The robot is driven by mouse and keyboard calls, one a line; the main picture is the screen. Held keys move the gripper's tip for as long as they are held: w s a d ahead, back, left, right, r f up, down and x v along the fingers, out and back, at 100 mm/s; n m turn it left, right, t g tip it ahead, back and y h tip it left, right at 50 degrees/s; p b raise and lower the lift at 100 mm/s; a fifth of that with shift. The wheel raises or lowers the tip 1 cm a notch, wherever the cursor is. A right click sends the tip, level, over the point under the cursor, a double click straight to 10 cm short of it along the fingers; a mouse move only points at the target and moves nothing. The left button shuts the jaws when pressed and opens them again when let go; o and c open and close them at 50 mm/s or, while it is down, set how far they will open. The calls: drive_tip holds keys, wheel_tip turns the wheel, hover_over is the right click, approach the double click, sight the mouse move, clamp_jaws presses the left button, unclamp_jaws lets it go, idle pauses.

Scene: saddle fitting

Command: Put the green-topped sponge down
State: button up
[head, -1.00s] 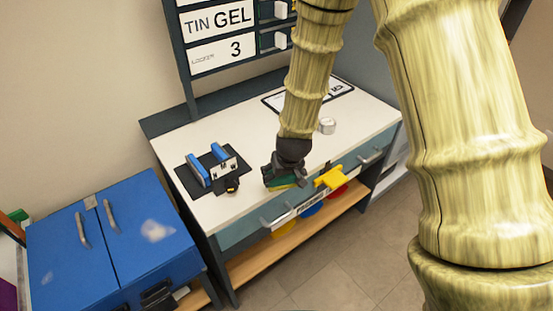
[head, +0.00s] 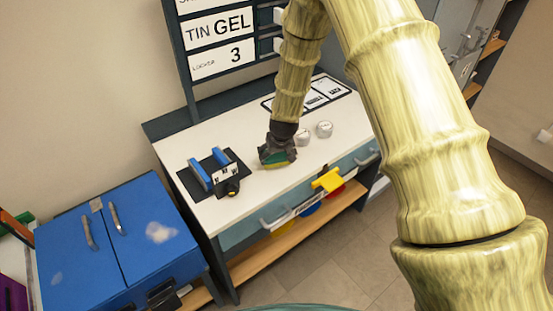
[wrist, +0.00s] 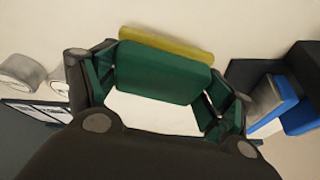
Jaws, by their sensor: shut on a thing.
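The green-topped sponge (wrist: 162,72) is between the two fingers of my gripper (wrist: 155,92) in the wrist view, with a yellow layer along its far edge. My gripper is shut on it. In the head view my gripper (head: 277,152) is over the white worktop (head: 240,190), near its front edge, and the sponge (head: 284,160) shows partly below the fingers. I cannot tell whether the sponge touches the worktop.
A dark fixture with blue blocks (head: 212,170) stands left of my gripper. Two small white round things (head: 324,129) stand to the right. Dark-framed cards lie at the back right. A yellow piece (head: 327,180) juts from the worktop's front. A blue cabinet (head: 115,240) stands at left.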

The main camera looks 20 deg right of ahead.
sight(276, 160)
drive_tip(key=shift+f+p, duration=0.55)
drive_tip(key=shift+f, duration=0.9)
drive_tip(key=shift+f, duration=0.1)
drive_tip(key=o, duration=0.9)
